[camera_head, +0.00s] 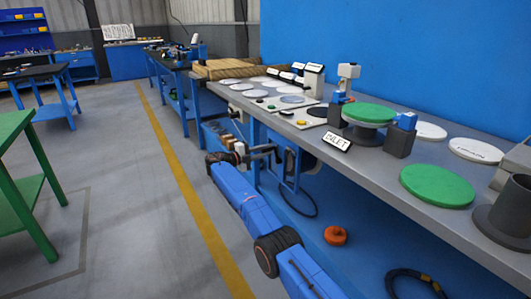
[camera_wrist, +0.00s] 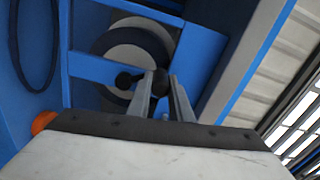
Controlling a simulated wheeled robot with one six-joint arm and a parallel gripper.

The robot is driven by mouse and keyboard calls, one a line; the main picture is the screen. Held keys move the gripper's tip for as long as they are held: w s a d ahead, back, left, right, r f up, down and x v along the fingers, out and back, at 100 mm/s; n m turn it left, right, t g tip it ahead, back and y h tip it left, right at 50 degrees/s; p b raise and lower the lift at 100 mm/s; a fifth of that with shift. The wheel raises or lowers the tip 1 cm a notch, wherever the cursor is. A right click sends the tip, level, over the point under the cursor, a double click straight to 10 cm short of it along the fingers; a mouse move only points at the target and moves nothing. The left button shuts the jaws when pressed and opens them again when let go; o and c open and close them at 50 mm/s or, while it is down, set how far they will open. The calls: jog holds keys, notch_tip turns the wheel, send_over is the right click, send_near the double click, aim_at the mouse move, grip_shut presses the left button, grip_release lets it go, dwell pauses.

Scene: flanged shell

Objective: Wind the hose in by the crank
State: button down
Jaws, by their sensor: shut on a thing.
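The hose reel, a grey disc with a dark rim (camera_wrist: 122,40), sits under the bench in a blue frame in the wrist view. Its black crank (camera_wrist: 126,80) reaches across to a dark knob (camera_wrist: 160,82). My gripper (camera_wrist: 161,76) is shut on this crank knob, one finger on each side. In the head view my gripper (camera_head: 268,152) is at the bench's front edge, beside the blue frame, and the reel is mostly hidden there. The dark hose (camera_head: 300,212) hangs in a loop below it; the loop also shows in the wrist view (camera_wrist: 54,62).
The grey bench top (camera_head: 385,172) carries green discs, white discs and a labelled block. An orange round object (camera_head: 335,235) and a dark coil (camera_head: 392,277) lie on the blue lower shelf. A green table (camera_head: 20,195) stands at left. The floor between is clear.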

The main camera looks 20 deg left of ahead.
jog(key=shift+s+d, duration=0.1)
jog(key=shift+s, duration=0.05)
dwell(0.4)
jog(key=c, duration=1.6)
grip_release()
